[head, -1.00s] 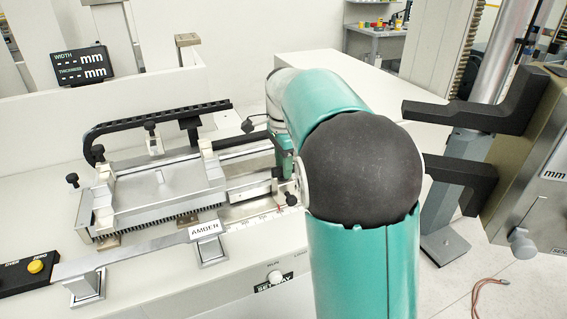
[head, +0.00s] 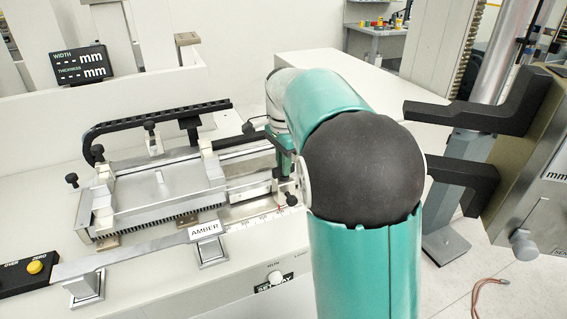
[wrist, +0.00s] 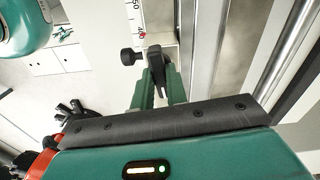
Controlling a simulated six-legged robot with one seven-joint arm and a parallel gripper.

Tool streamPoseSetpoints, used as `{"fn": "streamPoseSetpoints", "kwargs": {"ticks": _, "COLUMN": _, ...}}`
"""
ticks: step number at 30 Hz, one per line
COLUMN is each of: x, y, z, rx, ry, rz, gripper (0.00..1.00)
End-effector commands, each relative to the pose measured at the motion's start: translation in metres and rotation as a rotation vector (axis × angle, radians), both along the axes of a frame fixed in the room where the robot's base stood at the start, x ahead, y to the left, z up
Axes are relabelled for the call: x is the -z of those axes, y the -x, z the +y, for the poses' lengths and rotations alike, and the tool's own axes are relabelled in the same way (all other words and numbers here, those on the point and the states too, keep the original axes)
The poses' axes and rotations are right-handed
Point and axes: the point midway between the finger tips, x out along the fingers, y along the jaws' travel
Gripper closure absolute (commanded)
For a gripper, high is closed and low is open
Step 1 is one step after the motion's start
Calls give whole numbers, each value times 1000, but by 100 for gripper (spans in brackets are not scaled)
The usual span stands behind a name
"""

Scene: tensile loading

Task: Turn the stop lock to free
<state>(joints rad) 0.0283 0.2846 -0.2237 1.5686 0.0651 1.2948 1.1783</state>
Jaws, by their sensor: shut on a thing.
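The stop is a small block on the rail at the right end of the measuring fixture. In the wrist view a dark lever-like piece of the stop lock (wrist: 155,62) stands between my gripper's (wrist: 158,82) two green fingers, which are closed on it. A round black knob (wrist: 130,57) sticks out to the left of the stop, clear of the fingers. In the head view my gripper (head: 286,178) reaches down at the rail's right end, and the black knob (head: 291,199) shows just below it. The lock's exact angle is hard to tell.
The fixture (head: 160,190) with its black cable chain (head: 160,112) lies left of my gripper. A printed scale (head: 255,217) runs along its front. A grey machine with black arms (head: 465,175) is at right.

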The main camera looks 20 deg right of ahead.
Motion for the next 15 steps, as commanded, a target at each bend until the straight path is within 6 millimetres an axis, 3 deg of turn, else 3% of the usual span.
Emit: {"fn": "streamPoseSetpoints", "kwargs": {"ticks": 15, "x": 3, "y": 1, "z": -1, "rx": -457, "ry": -1, "rz": 6, "gripper": 100}}
